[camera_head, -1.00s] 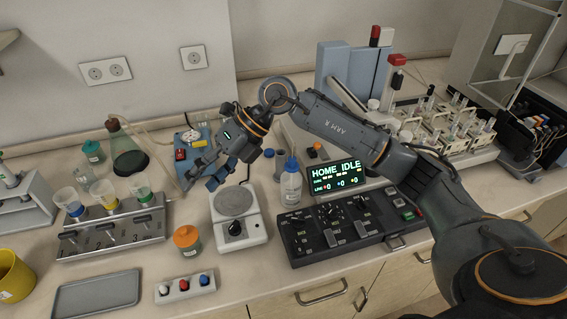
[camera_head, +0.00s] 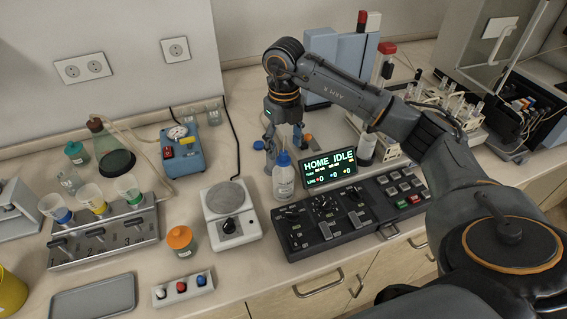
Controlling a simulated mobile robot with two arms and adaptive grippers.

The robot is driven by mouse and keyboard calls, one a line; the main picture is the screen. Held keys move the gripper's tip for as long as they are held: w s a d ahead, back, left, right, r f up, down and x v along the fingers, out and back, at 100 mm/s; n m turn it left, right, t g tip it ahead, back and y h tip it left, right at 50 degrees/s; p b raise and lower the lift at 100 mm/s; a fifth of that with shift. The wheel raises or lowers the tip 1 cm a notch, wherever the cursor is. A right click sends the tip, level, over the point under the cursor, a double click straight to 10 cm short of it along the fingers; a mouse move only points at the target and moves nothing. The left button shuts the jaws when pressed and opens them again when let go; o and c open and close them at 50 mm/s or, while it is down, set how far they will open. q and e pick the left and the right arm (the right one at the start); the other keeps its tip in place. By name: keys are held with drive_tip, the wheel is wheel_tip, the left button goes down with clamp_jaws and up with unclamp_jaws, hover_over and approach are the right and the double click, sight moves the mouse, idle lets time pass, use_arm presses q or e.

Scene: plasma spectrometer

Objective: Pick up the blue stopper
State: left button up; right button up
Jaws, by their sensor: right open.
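A small white rack (camera_head: 183,290) stands at the front edge of the bench with three stoppers in a row: white, red and blue. The blue stopper (camera_head: 201,280) is at the right end, upright in its seat. My right gripper (camera_head: 285,143) is open and points down by the wash bottle, well behind and to the right of the rack. I see nothing held in it. Its fingertips are partly hidden around the bottle's blue cap. My left gripper is not in view.
The clear wash bottle (camera_head: 284,182) stands beside the display (camera_head: 329,168) and black control panel (camera_head: 350,215).

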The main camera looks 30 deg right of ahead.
sight(283, 152)
wheel_tip(283, 152, down, 5)
drive_tip(key=p, duration=0.2)
drive_tip(key=shift+s+a+p, duration=0.1)
drive_tip(key=shift+s+p, duration=0.05)
drive_tip(key=shift+p, duration=0.2)
drive_tip(key=shift+f, duration=0.25)
drive_tip(key=c, duration=1.2)
